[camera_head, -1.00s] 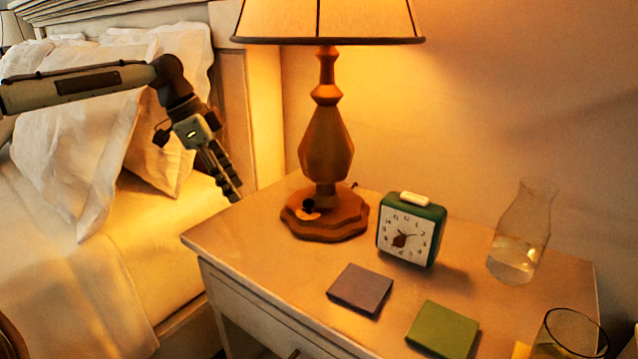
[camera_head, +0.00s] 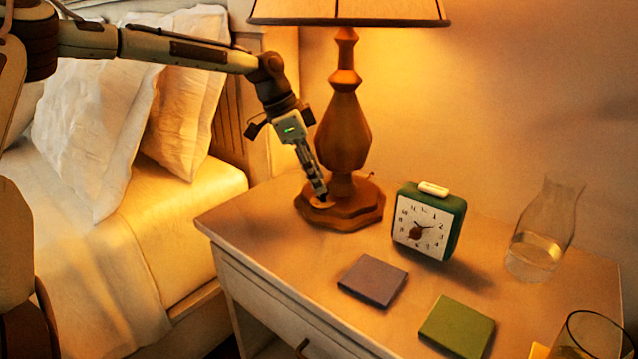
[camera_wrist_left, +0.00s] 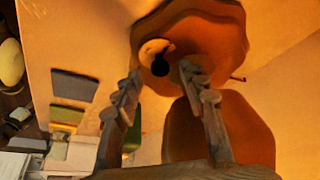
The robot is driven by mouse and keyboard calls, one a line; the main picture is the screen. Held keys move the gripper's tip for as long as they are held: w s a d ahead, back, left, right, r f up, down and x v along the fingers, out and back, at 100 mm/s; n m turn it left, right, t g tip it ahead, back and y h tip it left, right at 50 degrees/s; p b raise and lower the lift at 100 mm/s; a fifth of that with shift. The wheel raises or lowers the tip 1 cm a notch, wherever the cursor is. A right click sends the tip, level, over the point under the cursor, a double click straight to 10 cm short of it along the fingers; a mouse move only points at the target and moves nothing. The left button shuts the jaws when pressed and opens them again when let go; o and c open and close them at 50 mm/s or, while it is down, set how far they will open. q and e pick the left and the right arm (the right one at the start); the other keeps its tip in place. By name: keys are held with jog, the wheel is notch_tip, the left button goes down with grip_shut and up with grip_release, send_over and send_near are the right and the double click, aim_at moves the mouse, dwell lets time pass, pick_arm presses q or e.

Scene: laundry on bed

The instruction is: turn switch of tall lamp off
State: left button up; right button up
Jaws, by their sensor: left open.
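The tall lamp (camera_head: 343,130) has a brown turned wooden body, a glowing shade (camera_head: 350,10) and a scalloped base (camera_head: 350,216) on the nightstand. It is lit. My left gripper (camera_head: 322,196) points down at the front left of the base and covers most of the switch in the head view. In the left wrist view the black switch knob (camera_wrist_left: 160,67) stands on a pale round plate on the base. The open fingers (camera_wrist_left: 165,85) are on either side of the knob's line, with the knob near the gap between their tips. I cannot tell whether they touch it. My right gripper is not in view.
A green alarm clock (camera_head: 428,222) stands right of the lamp on the nightstand (camera_head: 290,245). A purple coaster (camera_head: 373,280) and a green one (camera_head: 457,326) lie in front. A glass carafe (camera_head: 542,240) and a glass (camera_head: 590,340) stand at the right. The bed is at left.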

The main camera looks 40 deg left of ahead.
pick_arm(q)
jog(key=shift+x, duration=0.95)
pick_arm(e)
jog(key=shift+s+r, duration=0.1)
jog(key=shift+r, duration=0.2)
pick_arm(q)
jog(key=shift+c, duration=0.3)
grip_shut()
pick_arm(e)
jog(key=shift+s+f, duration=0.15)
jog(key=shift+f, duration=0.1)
